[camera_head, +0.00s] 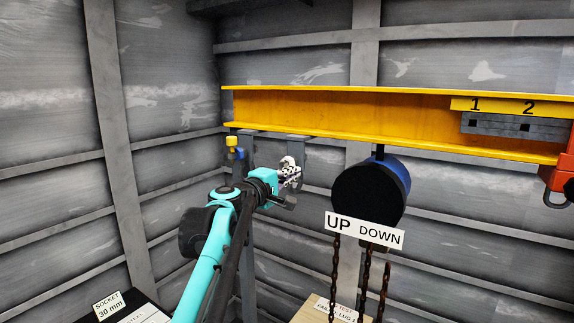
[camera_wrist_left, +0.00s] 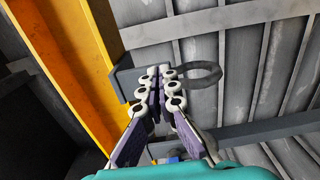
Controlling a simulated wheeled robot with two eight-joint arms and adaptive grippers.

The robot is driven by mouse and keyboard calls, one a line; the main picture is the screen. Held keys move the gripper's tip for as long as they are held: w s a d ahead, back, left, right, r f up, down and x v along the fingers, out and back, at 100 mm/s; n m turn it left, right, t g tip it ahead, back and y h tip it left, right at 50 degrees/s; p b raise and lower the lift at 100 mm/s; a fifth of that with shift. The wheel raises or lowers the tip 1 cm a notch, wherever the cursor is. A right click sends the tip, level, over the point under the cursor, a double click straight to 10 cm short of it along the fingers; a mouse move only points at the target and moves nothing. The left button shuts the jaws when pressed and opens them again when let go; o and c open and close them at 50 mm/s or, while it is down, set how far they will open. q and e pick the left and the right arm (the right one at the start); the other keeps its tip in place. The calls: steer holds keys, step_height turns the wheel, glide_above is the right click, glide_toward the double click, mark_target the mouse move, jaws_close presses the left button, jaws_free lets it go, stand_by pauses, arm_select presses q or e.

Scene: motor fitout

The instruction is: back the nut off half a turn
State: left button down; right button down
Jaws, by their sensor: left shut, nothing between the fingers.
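I cannot make out the nut in either view. My left gripper (camera_head: 291,170) is raised just below the left part of the yellow beam (camera_head: 345,114). In the left wrist view my left gripper (camera_wrist_left: 160,78) has its two white and purple fingers closed together, with nothing between them. Beyond the fingertips is a grey bracket (camera_wrist_left: 128,78) beside the beam, with a dark grey ring (camera_wrist_left: 205,76) at the right. The fingers hide part of the bracket, and I cannot tell whether they touch it. My right gripper is not in view.
A dark motor drum (camera_head: 368,193) hangs under the beam, with an UP/DOWN sign (camera_head: 364,231) and rusty chains (camera_head: 335,265). A red fitting (camera_head: 560,180) is at the far right. A "SOCKET 30 mm" label (camera_head: 108,306) is lower left. Ribbed grey walls stand behind.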

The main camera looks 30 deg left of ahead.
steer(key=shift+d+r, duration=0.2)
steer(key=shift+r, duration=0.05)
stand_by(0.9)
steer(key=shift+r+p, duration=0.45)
steer(key=shift+p, duration=0.25)
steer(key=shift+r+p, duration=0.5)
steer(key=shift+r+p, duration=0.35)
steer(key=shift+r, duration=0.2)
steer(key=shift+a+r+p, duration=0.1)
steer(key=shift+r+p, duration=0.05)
steer(key=shift+p, duration=0.2)
